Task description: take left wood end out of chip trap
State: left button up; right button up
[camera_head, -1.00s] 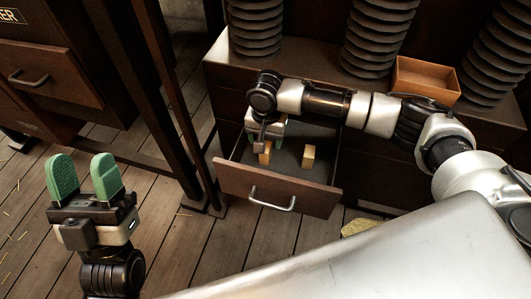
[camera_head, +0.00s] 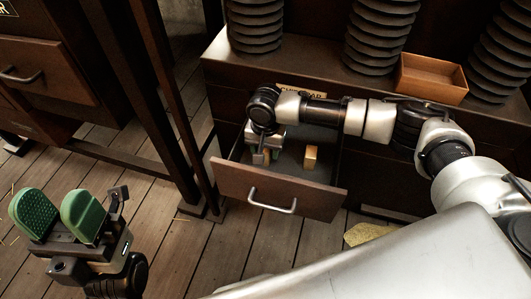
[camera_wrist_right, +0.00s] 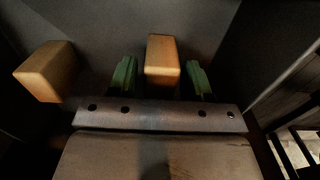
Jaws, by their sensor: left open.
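The chip trap is an open drawer (camera_head: 279,190) with a dark inside. The left wood end, a small light wooden block, is mostly hidden by my right gripper (camera_head: 262,157) in the head view. In the right wrist view the left wood end (camera_wrist_right: 162,62) stands between the two green fingers of my right gripper (camera_wrist_right: 160,77), which is open with a gap on each side. A second wood block (camera_head: 311,157) stands apart to the right in the drawer; it also shows in the right wrist view (camera_wrist_right: 45,72). My left gripper (camera_head: 58,214) is open and empty at lower left.
The drawer's front has a metal handle (camera_head: 272,203). An orange-brown open tray (camera_head: 432,80) sits on the cabinet top among dark ribbed columns (camera_head: 371,45). A dark post stands left of the drawer. A yellowish piece (camera_head: 368,233) lies on the plank floor.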

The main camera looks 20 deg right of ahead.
jog(key=c, duration=0.7)
